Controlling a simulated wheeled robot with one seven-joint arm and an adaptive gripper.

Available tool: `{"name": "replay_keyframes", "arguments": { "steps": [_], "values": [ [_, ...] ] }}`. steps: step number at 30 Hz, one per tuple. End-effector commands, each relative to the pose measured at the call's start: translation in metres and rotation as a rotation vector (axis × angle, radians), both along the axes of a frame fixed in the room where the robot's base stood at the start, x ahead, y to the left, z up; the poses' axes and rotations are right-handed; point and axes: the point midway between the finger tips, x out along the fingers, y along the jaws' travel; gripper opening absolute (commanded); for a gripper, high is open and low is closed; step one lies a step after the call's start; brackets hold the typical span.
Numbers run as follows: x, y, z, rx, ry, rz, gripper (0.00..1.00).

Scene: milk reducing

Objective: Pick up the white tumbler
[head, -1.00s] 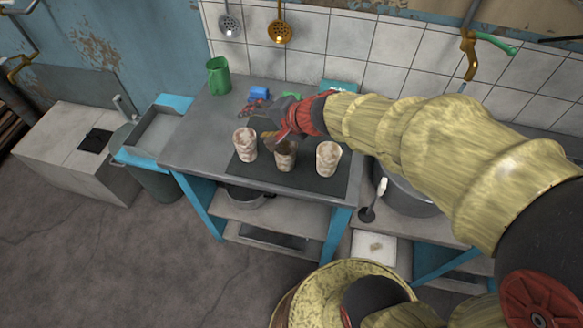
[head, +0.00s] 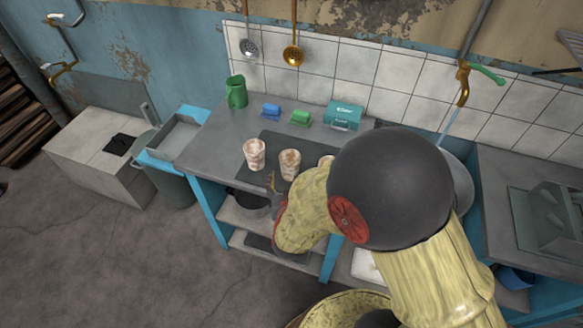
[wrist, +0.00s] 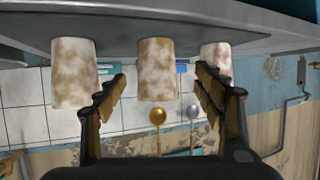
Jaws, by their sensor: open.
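Three mottled tumblers stand in a row on a dark mat (head: 271,140) on the grey table. The left tumbler (head: 254,154) is pinkish white, the middle one (head: 290,163) is browner, and the right one (head: 326,160) is mostly hidden by my arm. The wrist view, upside down, shows the right tumbler (wrist: 74,72) as pale cream, the middle one (wrist: 156,68) as brown and the left one (wrist: 215,60) as pinkish. My gripper (wrist: 160,78) is open and empty, pointing at the middle tumbler. In the head view, my gripper (head: 274,184) is low at the table's front edge.
A green mug (head: 236,92), a blue block (head: 271,111), a green block (head: 300,117) and a teal box (head: 343,116) stand behind the tumblers. Ladles (head: 293,55) hang on the tiled wall. Shelves (head: 240,215) lie below the tabletop.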

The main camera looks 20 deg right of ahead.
Motion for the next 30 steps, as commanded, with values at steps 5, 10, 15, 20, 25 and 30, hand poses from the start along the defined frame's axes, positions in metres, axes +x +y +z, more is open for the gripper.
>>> {"name": "replay_keyframes", "arguments": {
  "steps": [5, 10, 15, 20, 25, 30],
  "values": [
    [0.012, -0.004, -0.006, -0.007, -0.010, 0.001, 0.69],
    [0.025, -0.008, -0.011, -0.008, -0.009, 0.001, 0.69],
    [0.039, -0.016, -0.018, -0.007, -0.009, 0.000, 0.69],
    [0.060, -0.023, -0.027, -0.007, -0.008, 0.001, 0.69],
    [0.068, -0.025, -0.028, -0.007, -0.008, 0.002, 0.69],
    [0.068, -0.025, -0.027, -0.007, -0.008, 0.003, 0.67]
  ]
}}
